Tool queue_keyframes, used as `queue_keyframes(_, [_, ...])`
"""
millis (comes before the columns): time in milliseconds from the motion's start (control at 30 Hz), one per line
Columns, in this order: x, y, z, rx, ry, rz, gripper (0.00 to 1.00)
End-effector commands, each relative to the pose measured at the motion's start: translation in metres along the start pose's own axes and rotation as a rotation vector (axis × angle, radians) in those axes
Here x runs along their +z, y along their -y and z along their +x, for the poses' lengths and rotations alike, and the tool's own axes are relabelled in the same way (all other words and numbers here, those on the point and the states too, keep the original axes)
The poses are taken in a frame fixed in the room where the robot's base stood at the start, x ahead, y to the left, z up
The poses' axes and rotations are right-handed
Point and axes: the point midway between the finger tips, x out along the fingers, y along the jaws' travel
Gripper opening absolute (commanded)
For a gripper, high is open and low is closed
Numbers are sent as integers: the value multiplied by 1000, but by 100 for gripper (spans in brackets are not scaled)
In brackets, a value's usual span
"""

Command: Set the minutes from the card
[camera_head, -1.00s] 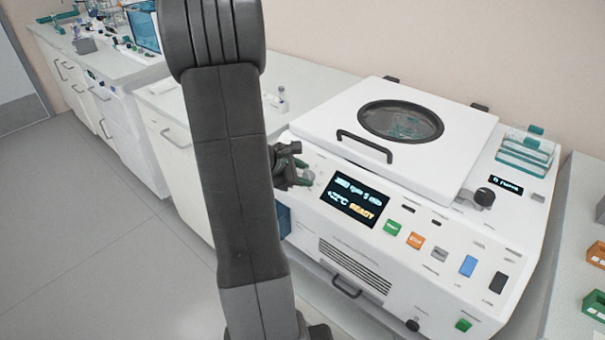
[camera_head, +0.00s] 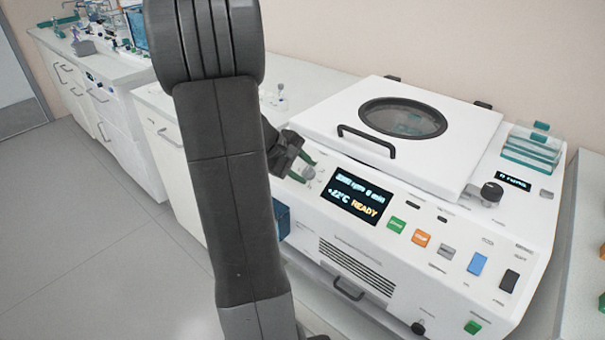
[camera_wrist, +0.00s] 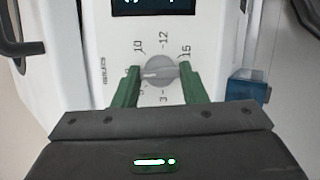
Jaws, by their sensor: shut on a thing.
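The minutes dial (camera_wrist: 160,71) is a round grey knob on the centrifuge's white front panel, with marks including 3, 10, 12 and 15 around it. Its pale pointer line faces left in the wrist view, below the 10. My gripper (camera_wrist: 160,82) has its green fingers on both sides of the knob and is shut on it. In the head view my gripper (camera_head: 308,170) is at the panel's left end. The display (camera_head: 357,195) reads about 6 min, +22°C and READY; the rpm figure is blurred. I cannot make out a card.
The centrifuge lid (camera_head: 400,130) is closed, with a black handle (camera_head: 367,140). Green (camera_head: 397,224), orange (camera_head: 421,238) and grey buttons sit right of the display. Another knob (camera_head: 491,192) stands at the upper right. A teal rack (camera_head: 532,150) is behind it.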

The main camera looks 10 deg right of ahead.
Motion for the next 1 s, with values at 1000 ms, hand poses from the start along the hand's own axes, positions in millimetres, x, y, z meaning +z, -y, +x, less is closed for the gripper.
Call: queue_keyframes(1000, [2,-4,1,-252,0,798,15])
